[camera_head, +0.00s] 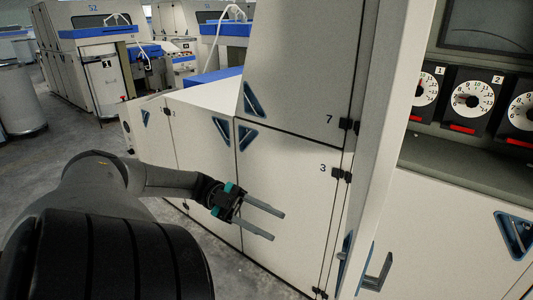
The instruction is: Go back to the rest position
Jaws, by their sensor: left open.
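My left arm comes in from the lower left. Its gripper (278,224) is open and empty, with two grey parallel fingers spread apart. It is in front of the pale cabinet door marked 3 (290,200). I cannot tell whether the fingertips touch the door. My right gripper is not in view.
To the right, a pale panel (395,130) seen nearly edge-on stands out, with a metal handle (377,271) low beside it. Round dials (472,100) sit in a recess beyond. Other machines (85,55) and a grey drum (20,100) stand at the back left, with open floor (75,135) between.

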